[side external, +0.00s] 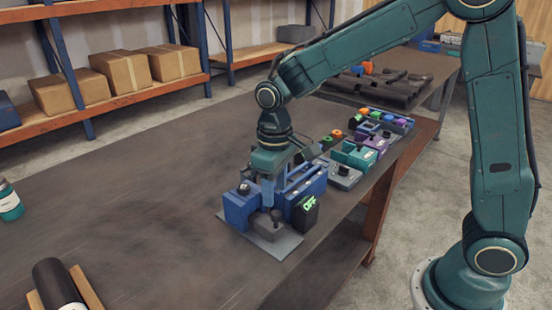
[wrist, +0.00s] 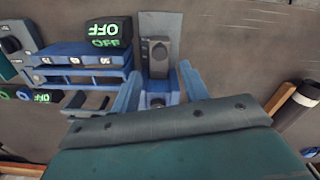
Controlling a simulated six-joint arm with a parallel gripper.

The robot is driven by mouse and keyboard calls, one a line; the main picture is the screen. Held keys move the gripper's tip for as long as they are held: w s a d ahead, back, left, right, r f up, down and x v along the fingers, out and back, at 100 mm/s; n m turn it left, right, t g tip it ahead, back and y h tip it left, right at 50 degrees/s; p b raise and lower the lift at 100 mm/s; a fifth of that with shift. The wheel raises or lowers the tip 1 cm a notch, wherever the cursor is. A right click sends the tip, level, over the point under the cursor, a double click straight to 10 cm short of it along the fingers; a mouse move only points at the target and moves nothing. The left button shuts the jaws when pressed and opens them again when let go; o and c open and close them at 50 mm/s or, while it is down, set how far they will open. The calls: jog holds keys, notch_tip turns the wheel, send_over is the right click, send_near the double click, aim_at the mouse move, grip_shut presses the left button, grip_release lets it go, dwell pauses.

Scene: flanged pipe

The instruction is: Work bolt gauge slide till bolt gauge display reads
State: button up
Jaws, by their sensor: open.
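A blue device (side external: 237,208), which I take to be the bolt gauge, stands on a grey base plate (side external: 286,244). Its black display (side external: 305,214) reads OFF in green; the display also shows upside down in the wrist view (wrist: 107,31). A dark grey block with a dark knob (side external: 266,230) sits at the front of the plate and shows in the wrist view (wrist: 158,60). I cannot tell for sure that this block is the slide. My gripper (side external: 268,192) points down over the device, its two blue fingers (wrist: 158,78) open and apart on either side of the block's near end. Contact is not clear.
More coloured devices (side external: 355,153) stand in a row behind, along the table's right side. Dark pipes (side external: 375,88) lie farther back. A dark cylinder on a wooden cradle (side external: 58,285) is at front left, a teal and white container (side external: 9,202) at far left. The table's middle left is clear.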

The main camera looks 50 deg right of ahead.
aim_at(275, 213)
jog(key=shift+f, duration=3.05)
grip_shut()
